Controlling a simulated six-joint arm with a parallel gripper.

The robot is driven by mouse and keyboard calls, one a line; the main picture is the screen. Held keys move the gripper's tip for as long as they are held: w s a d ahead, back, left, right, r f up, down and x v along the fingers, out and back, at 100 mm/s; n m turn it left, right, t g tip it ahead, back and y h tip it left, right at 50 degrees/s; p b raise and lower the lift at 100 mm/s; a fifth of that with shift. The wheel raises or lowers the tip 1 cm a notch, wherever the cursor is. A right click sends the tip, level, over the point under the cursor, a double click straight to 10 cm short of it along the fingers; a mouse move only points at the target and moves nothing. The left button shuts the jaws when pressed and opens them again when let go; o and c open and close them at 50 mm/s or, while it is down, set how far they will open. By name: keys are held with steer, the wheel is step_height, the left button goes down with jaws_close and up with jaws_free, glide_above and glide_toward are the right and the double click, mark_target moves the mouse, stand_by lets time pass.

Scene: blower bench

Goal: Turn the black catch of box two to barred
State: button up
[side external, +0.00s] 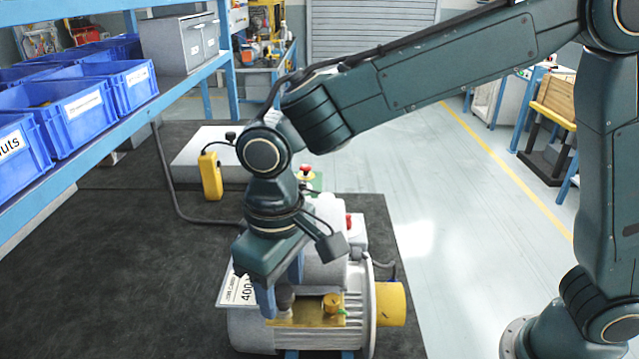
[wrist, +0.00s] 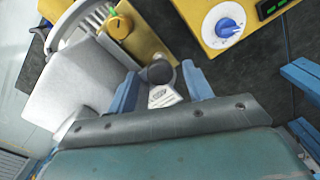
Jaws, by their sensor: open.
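A dark, round knob-like part (wrist: 158,71), perhaps the black catch, sits at the end of a yellow plate (wrist: 146,45) in the wrist view. It also shows in the side view (side external: 286,298), on the ribbed grey machine (side external: 252,328). My gripper (wrist: 161,70) is open, with one blue finger on each side of this dark part. In the side view my gripper (side external: 281,288) points down at the plate's left end. I cannot tell whether the fingers touch the part. Its setting and any "box two" or "barred" marking are not readable.
A yellow knob (wrist: 119,27) stands on the same plate, close by. A grey housing (wrist: 75,85) rises beside the gripper. A yellow box with a blue dial (wrist: 226,25) lies beyond. Blue bins (side external: 75,110) fill the left shelf. The dark mat (side external: 110,270) is clear at left.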

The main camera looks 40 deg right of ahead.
mark_target(282, 292)
steer(key=m, duration=0.3)
steer(key=shift+m, duration=0.4)
steer(key=m, duration=0.3)
steer(key=shift+m, duration=0.4)
steer(key=m, duration=0.3)
steer(key=shift+m, duration=0.4)
steer(key=m, duration=0.3)
steer(key=shift+m, duration=0.4)
steer(key=shift+r, duration=0.2)
step_height(282, 292, up, 13)
steer(key=s+d+r+n+t, duration=0.1)
steer(key=s+d+n, duration=0.1)
steer(key=d, duration=0.5)
steer(key=s+d+r+n+t, duration=0.1)
steer(key=s+d+n, duration=0.1)
steer(key=d, duration=0.5)
steer(key=s+d+f+n+t, duration=0.3)
steer(key=s+d+f+n, duration=0.2)
steer(key=s+d, duration=0.4)
steer(key=shift+s+d+n, duration=0.15)
steer(key=shift+d+n, duration=0.65)
steer(key=shift+d, duration=0.45)
